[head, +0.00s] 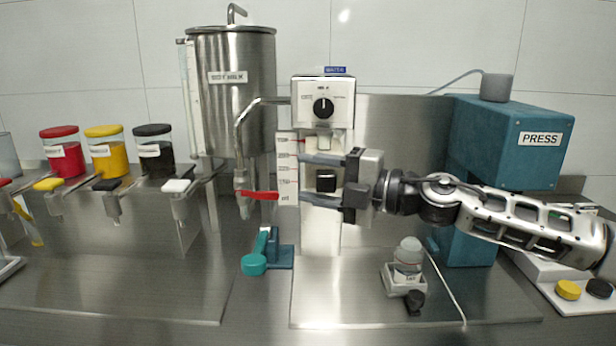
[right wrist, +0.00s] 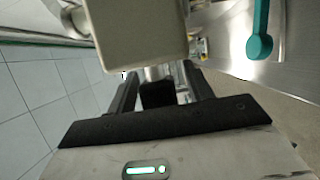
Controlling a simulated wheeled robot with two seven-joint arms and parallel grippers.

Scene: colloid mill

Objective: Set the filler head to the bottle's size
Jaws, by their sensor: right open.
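The filler (head: 323,90) is a pale box with a black dial, on a column at centre. Below it, a small block with a black front knob (head: 326,181) sits beside a white scale strip (head: 287,170) with red marks. My right gripper (head: 308,180) comes from the right, its open fingers above and below the black knob. The right wrist view shows a dark block (right wrist: 157,93) between the fingers; contact cannot be told. My left gripper is out of view.
A steel soy milk tank (head: 232,90) with a red-handled tap (head: 258,195) stands left of the filler. A teal lever (head: 255,262) is below it. A teal press (head: 510,140) stands at right, behind my arm. The steel tray around the bottle is mostly clear.

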